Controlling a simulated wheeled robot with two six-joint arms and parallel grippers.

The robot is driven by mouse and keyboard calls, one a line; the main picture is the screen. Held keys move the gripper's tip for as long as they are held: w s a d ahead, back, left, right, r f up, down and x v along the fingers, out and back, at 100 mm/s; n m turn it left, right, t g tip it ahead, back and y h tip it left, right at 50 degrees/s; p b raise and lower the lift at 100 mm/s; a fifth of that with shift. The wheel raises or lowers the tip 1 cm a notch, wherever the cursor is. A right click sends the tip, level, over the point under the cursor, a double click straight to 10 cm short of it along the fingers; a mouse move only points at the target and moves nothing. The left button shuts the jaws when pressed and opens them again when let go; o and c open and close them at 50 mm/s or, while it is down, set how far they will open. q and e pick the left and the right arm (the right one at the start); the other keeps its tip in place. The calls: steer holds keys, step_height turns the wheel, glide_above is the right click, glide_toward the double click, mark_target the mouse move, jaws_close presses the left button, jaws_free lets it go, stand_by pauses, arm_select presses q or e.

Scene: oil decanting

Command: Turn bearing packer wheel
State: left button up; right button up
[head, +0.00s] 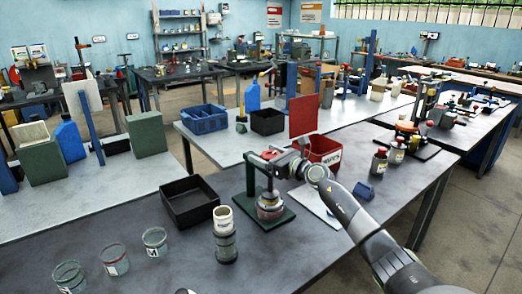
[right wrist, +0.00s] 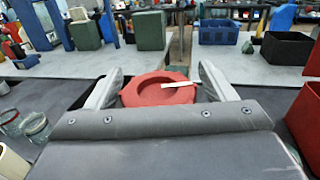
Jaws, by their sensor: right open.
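The bearing packer stands on a dark green base (head: 264,212) on the near bench, with a green post and a round clear-walled cup (head: 270,205) low down. Its red wheel (head: 270,154) sits at the top, partly hidden by my right gripper (head: 279,160). In the right wrist view the red wheel (right wrist: 158,90) is a ring with a pale bar across its right part. The open fingers of my right gripper (right wrist: 162,72) are on either side of it; I cannot tell whether they touch it. My left gripper is not in view.
A black tray (head: 190,202) and a grey-green cylinder with a white top (head: 224,240) stand left of the packer. Several glass jars (head: 115,259) stand at the front left. A red bin (head: 322,153) is behind the packer, and a white sheet (head: 318,205) lies right of it.

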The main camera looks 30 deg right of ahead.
steer(key=shift+s+r, duration=0.1)
steer(key=shift+c, duration=0.9)
steer(key=c, duration=0.8)
arm_select(q)
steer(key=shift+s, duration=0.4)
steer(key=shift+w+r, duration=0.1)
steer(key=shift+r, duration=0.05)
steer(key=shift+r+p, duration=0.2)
steer(key=shift+p, duration=0.15)
